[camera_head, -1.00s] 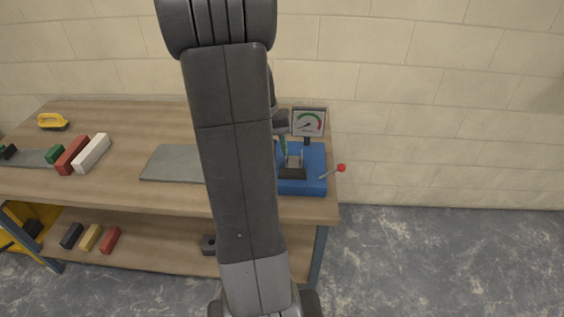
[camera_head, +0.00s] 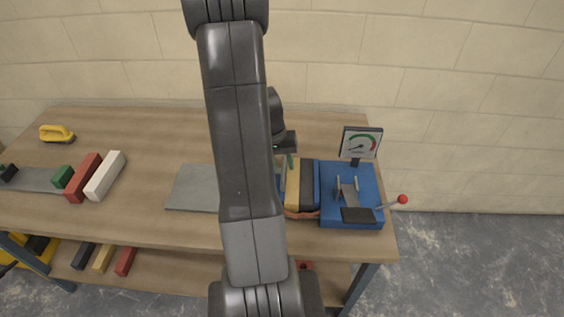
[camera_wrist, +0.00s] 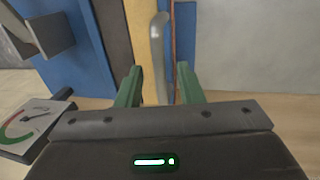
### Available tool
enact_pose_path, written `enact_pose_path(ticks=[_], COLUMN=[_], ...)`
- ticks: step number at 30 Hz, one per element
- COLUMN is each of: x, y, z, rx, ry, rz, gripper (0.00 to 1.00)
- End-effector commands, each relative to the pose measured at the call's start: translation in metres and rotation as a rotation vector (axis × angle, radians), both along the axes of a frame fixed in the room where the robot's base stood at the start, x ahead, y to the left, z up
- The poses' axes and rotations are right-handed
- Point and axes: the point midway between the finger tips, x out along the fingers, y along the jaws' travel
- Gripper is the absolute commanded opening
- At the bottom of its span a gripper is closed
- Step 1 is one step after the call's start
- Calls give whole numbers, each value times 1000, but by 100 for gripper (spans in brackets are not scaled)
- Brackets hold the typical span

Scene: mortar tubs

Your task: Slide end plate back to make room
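The blue press body (camera_head: 350,200) stands near the right end of the bench. A black block (camera_head: 307,185) and a yellow block (camera_head: 292,188) stand side by side against its left side. In the wrist view, a narrow blue plate (camera_wrist: 186,40), probably the end plate, stands beyond the yellow block (camera_wrist: 111,30). A grey metal bar (camera_wrist: 158,50) and a thin red strip lie between them. My gripper (camera_wrist: 160,85) is open, its green fingers on either side of the grey bar with gaps visible. My arm hides most of the blue plate in the head view.
A gauge (camera_head: 360,143) and a red-knobbed lever (camera_head: 402,199) are on the press's back and right. A grey sheet (camera_head: 192,188) lies left of my arm. Red (camera_head: 84,178) and white (camera_head: 105,176) blocks lie further left. The wall is behind.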

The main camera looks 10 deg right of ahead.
Motion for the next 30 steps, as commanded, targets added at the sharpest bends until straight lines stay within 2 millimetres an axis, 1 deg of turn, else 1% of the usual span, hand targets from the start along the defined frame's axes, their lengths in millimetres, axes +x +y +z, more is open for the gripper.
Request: enact_pose_path(ticks=[1, 2, 3, 5, 6, 13, 17, 20, 23, 26, 30], x=[0, 0, 0, 0, 0, 0, 2, 5, 10, 15, 24], y=[0, 0, 0, 0, 0, 1, 8, 22, 44, 71, 114], z=[0, 0, 0, 0, 0, 0, 0, -1, -2, -2, -2], rx=[0, 0, 0, 0, 0, 0, 0, 1, 1, 0, 2], ry=[0, 0, 0, 0, 0, 0, -1, -2, -3, -3, -4], rz=[0, 0, 0, 0, 0, 0, 3, 5, 7, 10, 9], gripper=[34, 28, 20, 8, 1, 0, 0, 0, 0, 0, 0])
